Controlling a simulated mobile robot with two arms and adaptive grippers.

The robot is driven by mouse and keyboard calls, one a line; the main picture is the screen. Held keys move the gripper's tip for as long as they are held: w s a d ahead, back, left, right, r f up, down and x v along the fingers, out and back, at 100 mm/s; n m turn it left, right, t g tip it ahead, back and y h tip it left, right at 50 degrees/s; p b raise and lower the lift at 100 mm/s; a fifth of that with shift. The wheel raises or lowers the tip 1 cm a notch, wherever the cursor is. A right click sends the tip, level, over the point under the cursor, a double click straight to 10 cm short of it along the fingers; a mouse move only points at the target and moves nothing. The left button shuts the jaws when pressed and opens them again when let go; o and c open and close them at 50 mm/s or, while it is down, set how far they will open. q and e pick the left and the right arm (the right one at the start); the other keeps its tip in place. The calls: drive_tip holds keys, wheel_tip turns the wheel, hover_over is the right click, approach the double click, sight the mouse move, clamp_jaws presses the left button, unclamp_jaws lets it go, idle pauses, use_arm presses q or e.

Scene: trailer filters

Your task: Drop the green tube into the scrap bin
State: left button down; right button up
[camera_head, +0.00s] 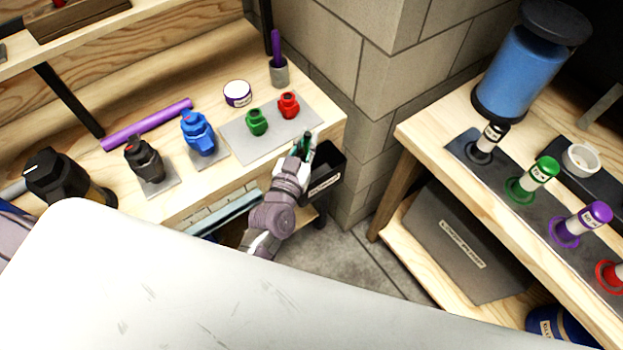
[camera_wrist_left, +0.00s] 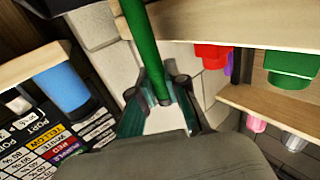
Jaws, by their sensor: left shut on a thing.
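The green tube (camera_wrist_left: 147,50) stands out long and straight from my left gripper (camera_wrist_left: 158,100) in the left wrist view, with its lower end between the fingers. In the head view my left gripper (camera_head: 303,148) is at the right end of the left bench, beside and partly over a black bin (camera_head: 325,172) with a white label. This looks like the scrap bin. The tube is hard to tell from the dark green fingers in the head view. The bin's inside is mostly dark, partly hidden by the gripper. My right gripper is not in view.
Green (camera_head: 257,122), red (camera_head: 289,105), blue (camera_head: 198,134) and black (camera_head: 144,160) fittings stand on the left bench, near a purple tube (camera_head: 147,124). A block wall (camera_head: 350,70) rises behind the bin. The right bench (camera_head: 425,125) holds several labelled posts and a blue cylinder (camera_head: 517,70).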

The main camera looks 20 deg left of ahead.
use_arm(q)
drive_tip(key=c, duration=1.1)
unclamp_jaws()
drive_tip(key=shift+f, duration=0.1)
drive_tip(key=s, duration=1.2)
drive_tip(key=shift+a, duration=0.25)
